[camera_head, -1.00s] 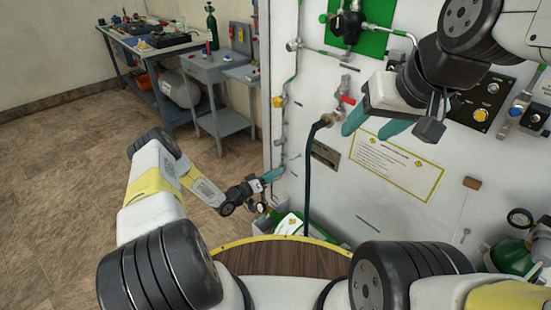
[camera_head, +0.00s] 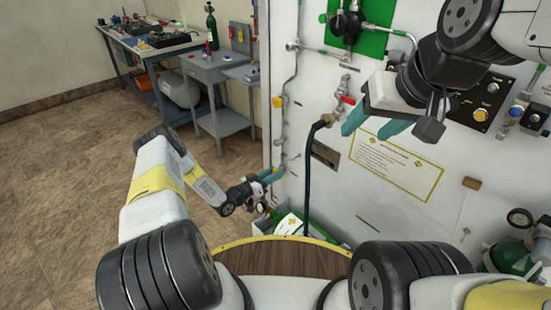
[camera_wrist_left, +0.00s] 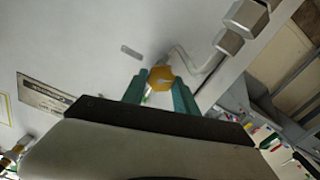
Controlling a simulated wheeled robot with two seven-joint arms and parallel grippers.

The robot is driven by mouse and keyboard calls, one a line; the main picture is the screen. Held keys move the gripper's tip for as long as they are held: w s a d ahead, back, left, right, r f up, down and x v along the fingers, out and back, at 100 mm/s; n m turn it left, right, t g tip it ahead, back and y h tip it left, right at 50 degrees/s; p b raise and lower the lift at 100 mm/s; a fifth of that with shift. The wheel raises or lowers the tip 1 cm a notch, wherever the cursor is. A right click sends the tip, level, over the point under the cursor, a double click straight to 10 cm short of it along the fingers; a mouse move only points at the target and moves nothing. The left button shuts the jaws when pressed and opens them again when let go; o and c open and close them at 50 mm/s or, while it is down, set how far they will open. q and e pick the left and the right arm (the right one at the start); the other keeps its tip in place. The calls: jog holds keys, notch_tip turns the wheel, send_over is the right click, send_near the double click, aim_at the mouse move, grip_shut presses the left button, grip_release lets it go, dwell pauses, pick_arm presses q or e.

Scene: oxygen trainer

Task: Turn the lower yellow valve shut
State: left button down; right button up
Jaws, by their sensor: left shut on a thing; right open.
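The lower yellow valve (camera_wrist_left: 160,77) is a yellow knob on the white panel, seen between the two teal fingers in the left wrist view. My left gripper (camera_head: 274,174) is shut on it, with one finger on each side. In the head view the fingers and wrist largely hide this valve. My right gripper (camera_head: 362,127) is open and empty, in front of the panel near the red-handled valve.
Another yellow valve (camera_head: 278,101) sits higher on the same pipe. A dark hose (camera_head: 308,180) hangs to the right of my left gripper. A printed label (camera_head: 397,165), a workbench (camera_head: 155,42) and a grey cart (camera_head: 215,70) also show. Floor at left is clear.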

pick_arm(q)
jog(key=shift+m, duration=1.1)
jog(key=c, duration=0.9)
grip_release()
jog(key=shift+c, duration=0.2)
jog(key=v, duration=0.8)
